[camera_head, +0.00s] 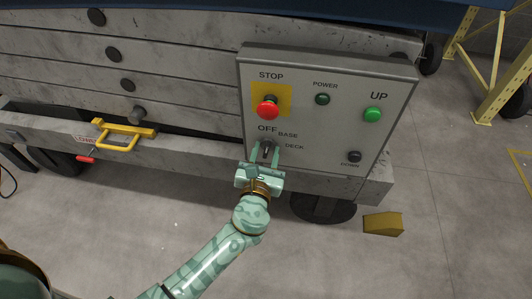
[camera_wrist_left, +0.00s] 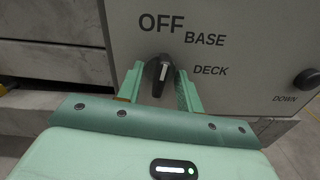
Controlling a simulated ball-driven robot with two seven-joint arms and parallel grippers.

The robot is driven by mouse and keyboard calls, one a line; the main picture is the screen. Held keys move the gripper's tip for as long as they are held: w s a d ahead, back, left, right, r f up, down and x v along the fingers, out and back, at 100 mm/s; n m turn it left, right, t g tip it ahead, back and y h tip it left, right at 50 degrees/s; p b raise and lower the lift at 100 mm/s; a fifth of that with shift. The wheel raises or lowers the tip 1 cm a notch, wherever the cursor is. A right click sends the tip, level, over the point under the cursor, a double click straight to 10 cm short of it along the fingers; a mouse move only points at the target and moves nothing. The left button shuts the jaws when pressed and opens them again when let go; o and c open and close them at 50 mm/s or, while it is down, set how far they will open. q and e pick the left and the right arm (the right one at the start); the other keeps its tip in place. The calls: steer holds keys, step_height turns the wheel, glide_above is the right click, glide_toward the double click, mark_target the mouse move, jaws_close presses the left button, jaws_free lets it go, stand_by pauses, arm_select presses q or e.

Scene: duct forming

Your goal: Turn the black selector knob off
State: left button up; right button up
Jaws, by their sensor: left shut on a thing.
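The black selector knob (camera_wrist_left: 160,76) sits on the grey control panel, below the OFF label and left of the DECK label in the left wrist view. It carries a white pointer line that stands nearly upright, and I cannot tell exactly which label it points to. In the head view the knob (camera_head: 267,149) is partly hidden by my fingers. My left gripper (camera_head: 267,158) is at the knob, with one finger on each side of it, shut on it. The fingers also show in the left wrist view (camera_wrist_left: 159,88). My right gripper is not in view.
The panel (camera_head: 325,125) also holds a red STOP button (camera_head: 268,108) above the knob, a POWER lamp (camera_head: 322,99), a green UP button (camera_head: 372,114) and a dark DOWN button (camera_head: 354,157). A yellow wedge (camera_head: 383,224) lies on the floor at right.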

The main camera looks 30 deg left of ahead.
arm_select(q)
steer(key=shift+f+n, duration=0.1)
steer(key=shift+n, duration=0.9)
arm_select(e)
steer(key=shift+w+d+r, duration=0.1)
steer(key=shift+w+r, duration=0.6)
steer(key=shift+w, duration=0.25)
arm_select(q)
steer(key=o, duration=1)
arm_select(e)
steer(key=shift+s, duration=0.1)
arm_select(q)
steer(key=shift+s, duration=0.2)
steer(key=p+v, duration=0.3)
steer(key=v, duration=1.3)
steer(key=shift+p, duration=0.35)
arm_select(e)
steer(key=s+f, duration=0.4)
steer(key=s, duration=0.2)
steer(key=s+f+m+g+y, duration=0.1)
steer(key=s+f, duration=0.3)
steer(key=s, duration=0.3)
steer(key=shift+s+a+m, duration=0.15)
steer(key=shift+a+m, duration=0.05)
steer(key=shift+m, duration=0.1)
